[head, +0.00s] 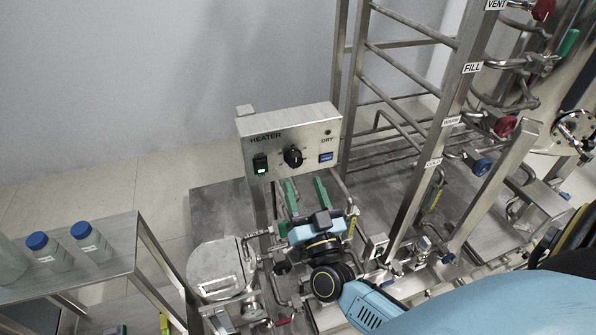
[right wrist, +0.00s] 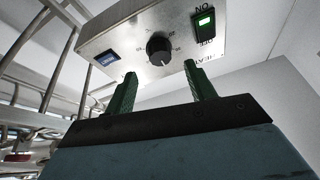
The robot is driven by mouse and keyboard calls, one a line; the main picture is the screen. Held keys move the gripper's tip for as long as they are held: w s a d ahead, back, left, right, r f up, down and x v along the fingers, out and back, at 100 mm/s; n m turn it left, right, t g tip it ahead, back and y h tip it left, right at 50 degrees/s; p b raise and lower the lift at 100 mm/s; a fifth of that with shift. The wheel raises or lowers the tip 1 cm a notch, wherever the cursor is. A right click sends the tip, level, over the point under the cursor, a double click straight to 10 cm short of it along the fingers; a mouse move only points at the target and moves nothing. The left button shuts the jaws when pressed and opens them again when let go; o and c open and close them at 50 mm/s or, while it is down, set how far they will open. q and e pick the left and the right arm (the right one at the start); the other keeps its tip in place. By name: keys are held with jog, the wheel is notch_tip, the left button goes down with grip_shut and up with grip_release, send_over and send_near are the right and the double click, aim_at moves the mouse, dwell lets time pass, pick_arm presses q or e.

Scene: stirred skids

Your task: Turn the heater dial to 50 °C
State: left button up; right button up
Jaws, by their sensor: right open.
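The heater box (head: 287,132) is a steel panel labelled HEATER on a post. Its black heater dial (head: 293,157) sits in the middle; the dial also shows in the right wrist view (right wrist: 158,48), its scale marks too small to read. A green lit switch (head: 261,166) is left of the dial and a blue button (head: 326,157) is right of it. My right gripper (head: 306,190) is below the panel, its green fingers pointing up at it. In the right wrist view the fingers are apart, empty, and short of the dial. My left gripper is not in view.
A steel table (head: 100,262) with blue-capped bottles (head: 91,241) stands at the left. Steel pipes and a ladder-like frame (head: 418,125) with labelled valves stand at the right. A round steel lid (head: 214,268) is below left of the box. The wall behind is bare.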

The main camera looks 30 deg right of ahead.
aim_at(296, 164)
jog(key=x, duration=0.5)
jog(key=shift+w+d, duration=0.1)
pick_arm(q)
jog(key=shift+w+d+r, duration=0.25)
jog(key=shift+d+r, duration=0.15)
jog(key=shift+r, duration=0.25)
pick_arm(e)
jog(key=c, duration=0.9)
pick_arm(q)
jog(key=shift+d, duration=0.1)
pick_arm(e)
jog(key=shift+c, duration=0.4)
jog(key=shift+m, duration=0.3)
